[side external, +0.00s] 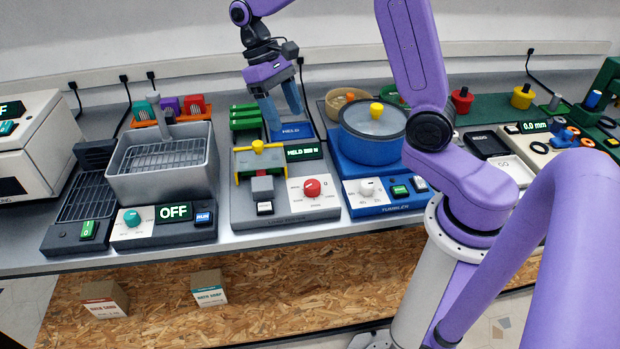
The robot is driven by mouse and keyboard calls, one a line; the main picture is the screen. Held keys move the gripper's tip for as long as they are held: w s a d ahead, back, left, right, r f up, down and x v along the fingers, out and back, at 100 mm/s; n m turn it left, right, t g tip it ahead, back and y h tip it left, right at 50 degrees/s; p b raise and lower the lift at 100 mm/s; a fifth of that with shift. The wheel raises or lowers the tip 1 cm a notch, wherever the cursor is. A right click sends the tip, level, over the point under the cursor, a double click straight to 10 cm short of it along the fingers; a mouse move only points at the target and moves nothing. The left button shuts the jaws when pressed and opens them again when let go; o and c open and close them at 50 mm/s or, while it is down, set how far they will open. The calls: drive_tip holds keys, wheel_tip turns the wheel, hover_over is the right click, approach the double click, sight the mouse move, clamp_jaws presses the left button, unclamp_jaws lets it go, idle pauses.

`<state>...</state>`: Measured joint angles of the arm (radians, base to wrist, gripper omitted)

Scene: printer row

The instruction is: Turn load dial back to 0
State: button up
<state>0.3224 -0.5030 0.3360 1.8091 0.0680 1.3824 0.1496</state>
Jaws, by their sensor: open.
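Several dials show in the side external view, and their small labels are too small to read, so I cannot tell for certain which is the load dial. A red dial (312,187) sits on the white panel of the grey machine with the yellow-handled press (258,165). A green display (303,152) stands behind the dial. A teal dial (132,217) is on the machine at the left, and a white dial (368,187) is on the blue tumbler (384,208). My gripper (285,117) is open, pointing down, above and behind the red dial, apart from it. Nothing shows between its fingers.
The blue pot with a glass lid (374,123) stands right of my gripper. A grey basin (160,165) and green trays (246,117) are to the left. Two small boxes (104,298) (209,287) lie below the bench. Space above the red dial is clear.

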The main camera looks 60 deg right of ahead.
sight(312, 183)
drive_tip(key=x, duration=1.7)
drive_tip(key=shift+s+f, duration=0.1)
drive_tip(key=shift+f, duration=0.05)
drive_tip(key=c, duration=1)
